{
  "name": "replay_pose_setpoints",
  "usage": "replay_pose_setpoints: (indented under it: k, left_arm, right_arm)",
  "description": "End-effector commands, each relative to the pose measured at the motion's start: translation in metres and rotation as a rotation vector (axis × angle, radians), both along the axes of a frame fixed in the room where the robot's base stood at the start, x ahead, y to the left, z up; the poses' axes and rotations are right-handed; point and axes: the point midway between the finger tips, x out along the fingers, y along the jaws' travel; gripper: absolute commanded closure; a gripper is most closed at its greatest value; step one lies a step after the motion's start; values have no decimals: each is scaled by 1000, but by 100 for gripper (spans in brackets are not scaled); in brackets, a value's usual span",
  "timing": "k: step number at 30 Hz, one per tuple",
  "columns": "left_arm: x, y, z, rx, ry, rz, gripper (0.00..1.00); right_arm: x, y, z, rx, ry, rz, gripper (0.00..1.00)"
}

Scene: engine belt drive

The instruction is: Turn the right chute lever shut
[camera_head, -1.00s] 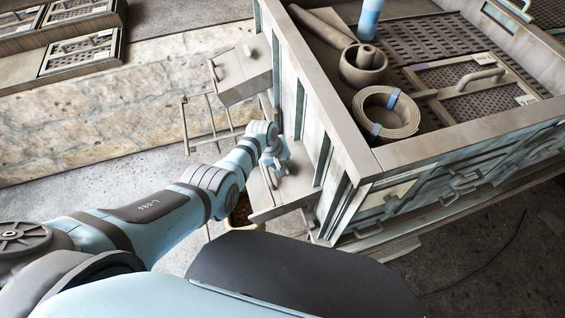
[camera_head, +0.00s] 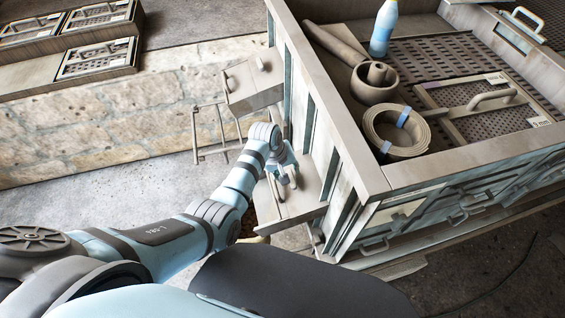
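Two grey box-like chutes are fixed to the side of a large cabinet (camera_head: 333,105). The upper chute (camera_head: 252,84) stands clear of my arm. The lower, nearer chute (camera_head: 302,205) is partly covered by my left arm. My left gripper (camera_head: 287,176) is over the top of this lower chute, pointing down at it. Small grey parts show at its tip; I cannot tell lever from fingers, or whether they touch. The lever's position is not clear. My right gripper is not in view.
On the cabinet top are a coil of hose (camera_head: 396,133), a grey mortar-like bowl (camera_head: 374,82), a blue bottle (camera_head: 383,28) and perforated panels. A thin metal frame (camera_head: 208,135) stands by the upper chute. Stone paving (camera_head: 110,115) lies left.

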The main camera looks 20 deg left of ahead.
Motion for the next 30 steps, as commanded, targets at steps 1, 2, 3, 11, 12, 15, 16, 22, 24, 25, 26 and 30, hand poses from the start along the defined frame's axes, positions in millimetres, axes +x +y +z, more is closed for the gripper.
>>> replay_pose_setpoints:
  k: [1, 2, 3, 11, 12, 15, 16, 22, 24, 25, 26, 30]
  left_arm:
    - [-3, 2, 11, 0, -4, 1, 63]
    - [-5, 4, 20, 0, -4, 1, 63]
    - [-7, 6, 31, 0, -4, 2, 63]
    - [-18, 12, 67, 0, 0, 1, 63]
    - [-18, 12, 68, 0, 0, 1, 63]
    - [-18, 12, 69, 0, 0, 1, 63]
    - [-18, 12, 69, 0, 0, 1, 63]
    - [-18, 12, 68, 0, 0, 1, 63]
    - [-18, 12, 68, 0, 0, 1, 63]
    - [-18, 12, 68, 0, 0, 1, 63]
    - [-18, 13, 68, 1, -1, 0, 63]
    - [-48, 28, 49, 45, -14, -44, 63]
  right_arm:
    - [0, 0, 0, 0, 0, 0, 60]
    - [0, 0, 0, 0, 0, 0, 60]
    - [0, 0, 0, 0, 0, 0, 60]
    - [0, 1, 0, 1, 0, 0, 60]
    - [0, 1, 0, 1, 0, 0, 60]
    - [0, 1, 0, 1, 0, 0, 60]
    - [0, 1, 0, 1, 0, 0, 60]
    - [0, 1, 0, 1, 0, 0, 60]
    - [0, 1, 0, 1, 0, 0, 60]
    - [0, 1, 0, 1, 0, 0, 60]
    - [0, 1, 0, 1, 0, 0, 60]
    - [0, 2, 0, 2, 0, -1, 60]
